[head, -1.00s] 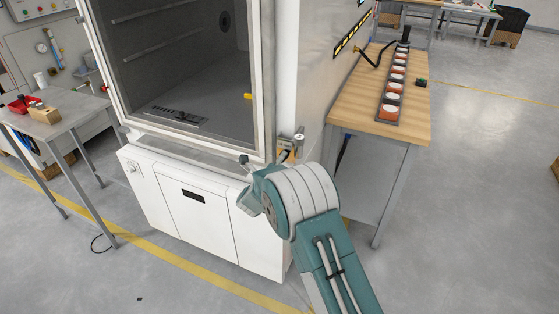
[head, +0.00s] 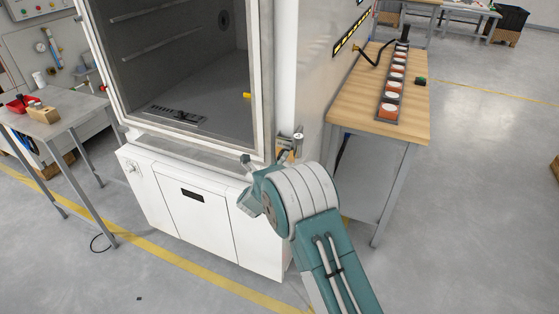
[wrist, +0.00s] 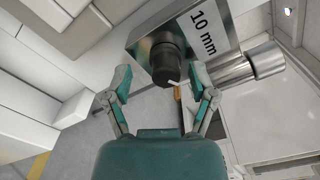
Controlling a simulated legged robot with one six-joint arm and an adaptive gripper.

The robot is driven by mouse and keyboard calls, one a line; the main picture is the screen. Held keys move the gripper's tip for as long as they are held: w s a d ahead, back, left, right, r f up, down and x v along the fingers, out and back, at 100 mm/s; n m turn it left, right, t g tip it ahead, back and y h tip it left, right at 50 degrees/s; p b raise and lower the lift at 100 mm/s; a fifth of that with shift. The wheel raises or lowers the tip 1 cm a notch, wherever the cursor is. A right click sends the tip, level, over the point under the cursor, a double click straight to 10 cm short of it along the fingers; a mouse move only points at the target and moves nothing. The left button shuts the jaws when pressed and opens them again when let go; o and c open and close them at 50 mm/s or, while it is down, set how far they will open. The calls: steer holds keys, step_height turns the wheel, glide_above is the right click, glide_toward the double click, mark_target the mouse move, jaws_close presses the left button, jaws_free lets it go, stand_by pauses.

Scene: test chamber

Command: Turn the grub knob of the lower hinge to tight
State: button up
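The lower hinge (head: 298,140) is a small metal part at the lower right corner of the cabinet door frame, partly hidden by my arm. In the wrist view its metal block (wrist: 148,42) carries a white "10 mm" label (wrist: 203,22). A dark round grub knob (wrist: 164,62) sticks out from the block, with a thin white pointer near its end. My gripper (wrist: 160,80) is open, one teal finger on each side of the knob, with visible gaps. I see no contact. In the head view the fingers are mostly hidden behind my arm.
The white cabinet (head: 195,210) stands left of my arm. A wooden-topped bench (head: 350,105) is to the right, a grey table (head: 45,118) far left. Floor at right is open.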

steer(key=shift+s+a+r, duration=0.1)
steer(key=shift+a+r, duration=0.05)
steer(key=v, duration=1.1)
steer(key=shift+s+a, duration=0.15)
steer(key=shift+s, duration=0.15)
